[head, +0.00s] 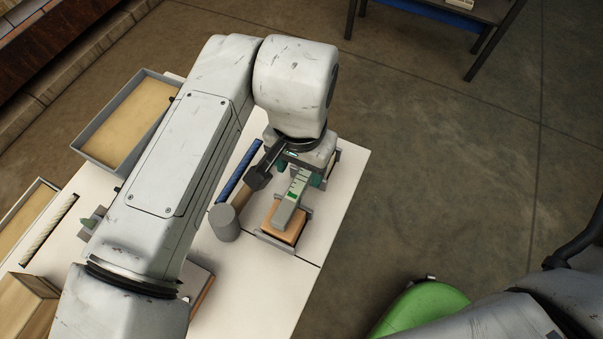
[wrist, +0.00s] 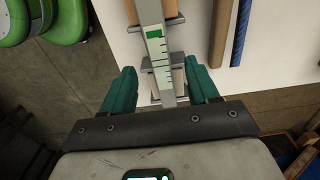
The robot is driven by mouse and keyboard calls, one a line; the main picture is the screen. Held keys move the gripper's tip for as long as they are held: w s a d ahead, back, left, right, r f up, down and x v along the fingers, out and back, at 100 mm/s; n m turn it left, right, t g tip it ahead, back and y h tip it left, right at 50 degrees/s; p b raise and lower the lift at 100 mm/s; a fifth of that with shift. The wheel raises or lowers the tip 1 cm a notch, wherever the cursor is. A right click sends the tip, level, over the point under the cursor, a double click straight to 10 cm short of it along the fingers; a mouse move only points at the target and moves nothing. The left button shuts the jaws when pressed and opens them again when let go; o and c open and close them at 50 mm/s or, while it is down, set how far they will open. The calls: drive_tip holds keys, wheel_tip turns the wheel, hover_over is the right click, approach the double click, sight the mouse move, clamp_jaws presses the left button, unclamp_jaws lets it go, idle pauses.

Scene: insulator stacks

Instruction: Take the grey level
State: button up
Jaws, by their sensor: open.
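The grey level (head: 290,200) is a narrow bar with a bright green vial and dark marks along one face. It lies across a wooden block (head: 284,228) with grey end brackets on the white table. The wrist view shows the level (wrist: 158,52) running from the top edge down between my fingers. My gripper (head: 295,176) is over the level's far part in the head view, partly hidden by my wrist. In the wrist view its teal fingers are apart, one on each side of the level, and the gripper (wrist: 162,84) is open. I cannot tell whether either finger touches it.
A mallet with a grey cylindrical head (head: 224,222) and a blue rod (head: 238,170) lie left of the level. A grey-rimmed tray (head: 100,162) stands at the far left. The table's right edge is close to the level, with open floor beyond and a green seat (head: 425,308) lower right.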

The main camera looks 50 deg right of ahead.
sight(301, 179)
drive_tip(key=f, duration=0.5)
drive_tip(key=shift+d, duration=0.2)
drive_tip(key=shift+c, duration=0.2)
clamp_jaws()
